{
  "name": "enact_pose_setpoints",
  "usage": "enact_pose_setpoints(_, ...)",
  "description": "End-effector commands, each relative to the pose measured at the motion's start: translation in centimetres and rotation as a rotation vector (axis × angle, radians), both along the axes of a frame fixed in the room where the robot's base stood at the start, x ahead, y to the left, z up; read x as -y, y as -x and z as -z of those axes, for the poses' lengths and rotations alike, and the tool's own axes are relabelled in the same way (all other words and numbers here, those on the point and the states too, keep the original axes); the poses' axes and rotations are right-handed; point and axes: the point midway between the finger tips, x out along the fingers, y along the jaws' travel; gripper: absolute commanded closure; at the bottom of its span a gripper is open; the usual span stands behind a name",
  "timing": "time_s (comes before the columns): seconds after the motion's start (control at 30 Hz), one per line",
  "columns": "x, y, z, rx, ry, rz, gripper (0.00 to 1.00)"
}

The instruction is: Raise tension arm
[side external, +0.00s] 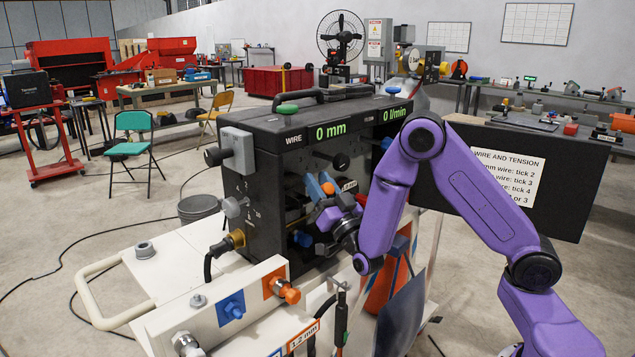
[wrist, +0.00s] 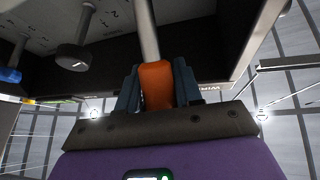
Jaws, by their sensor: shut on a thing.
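The tension arm shows in the wrist view as a pale grey rod (wrist: 148,35) with an orange grip (wrist: 157,82) at its near end. My gripper (wrist: 157,75) has its two blue-grey fingers on either side of the orange grip, shut on it. In the side view my gripper (side external: 321,187) is at the open front bay of the black wire feeder (side external: 262,205), with the orange grip (side external: 328,188) between its blue fingers. The rod's far end and the rollers are mostly hidden by my arm and the housing.
The feeder stands on a white cart (side external: 190,262) with a looped handle (side external: 88,292). A black panel with a "WIRE AND TENSION" card (side external: 506,176) stands behind my arm. In the wrist view a dark round knob (wrist: 73,57) hangs left of the rod. Blue and orange fittings (side external: 286,291) line the cart's front.

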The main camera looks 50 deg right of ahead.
Motion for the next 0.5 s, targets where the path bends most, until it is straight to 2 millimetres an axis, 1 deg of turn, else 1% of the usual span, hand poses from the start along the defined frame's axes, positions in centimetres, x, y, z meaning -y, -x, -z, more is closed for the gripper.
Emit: enact_pose_setpoints(0.5,0.00,0.45,0.48,0.073,0.001,0.001,1.00)
